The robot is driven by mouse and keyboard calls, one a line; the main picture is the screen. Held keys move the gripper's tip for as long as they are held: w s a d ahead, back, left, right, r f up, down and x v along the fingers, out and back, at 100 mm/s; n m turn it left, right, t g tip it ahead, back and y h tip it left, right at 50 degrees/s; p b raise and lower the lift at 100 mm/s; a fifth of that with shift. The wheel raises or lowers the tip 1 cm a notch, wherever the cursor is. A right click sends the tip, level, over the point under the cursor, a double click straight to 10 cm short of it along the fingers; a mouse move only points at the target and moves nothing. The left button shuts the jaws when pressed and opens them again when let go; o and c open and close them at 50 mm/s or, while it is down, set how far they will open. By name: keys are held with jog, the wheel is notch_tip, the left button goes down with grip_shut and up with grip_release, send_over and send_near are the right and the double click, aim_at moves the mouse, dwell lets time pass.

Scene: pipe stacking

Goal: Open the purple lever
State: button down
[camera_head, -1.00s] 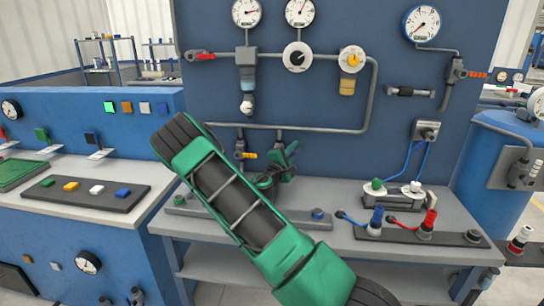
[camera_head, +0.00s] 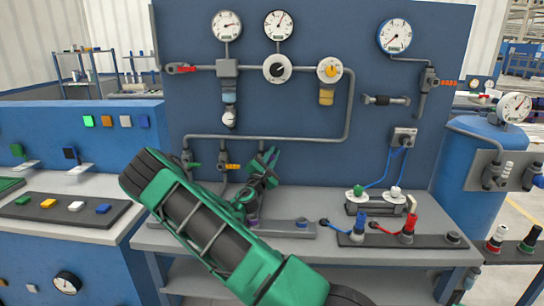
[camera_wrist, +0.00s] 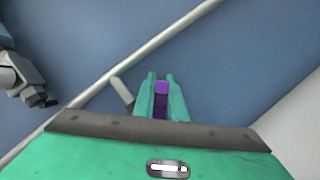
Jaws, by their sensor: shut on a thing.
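The purple lever (camera_wrist: 161,98) shows in the wrist view between the two green fingers of my gripper (camera_wrist: 161,82). My gripper is shut on it, with a finger on each side. In the head view my gripper (camera_head: 266,163) is in front of the blue panel, just right of the orange lever. There the lever between the fingers is largely hidden by my gripper, and its angle cannot be told.
A green lever (camera_head: 195,165) and an orange lever (camera_head: 232,167) sit on the lower pipe (camera_head: 285,137), left of my gripper. Gauges and a red lever (camera_head: 180,68) are higher on the panel. The grey bench (camera_head: 345,250) below carries blue and red connectors on the right.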

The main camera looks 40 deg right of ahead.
jog(key=shift+w+a+f, duration=0.1)
jog(key=shift+w+f, duration=0.05)
jog(key=shift+f, duration=0.05)
jog(key=c, duration=1.8)
grip_release()
jog(key=shift+r, duration=0.1)
jog(key=s+a, duration=0.5)
jog(key=a, duration=0.6)
jog(key=shift+s+a+f, duration=0.25)
jog(key=shift+s+a, duration=0.1)
jog(key=shift+c, duration=0.2)
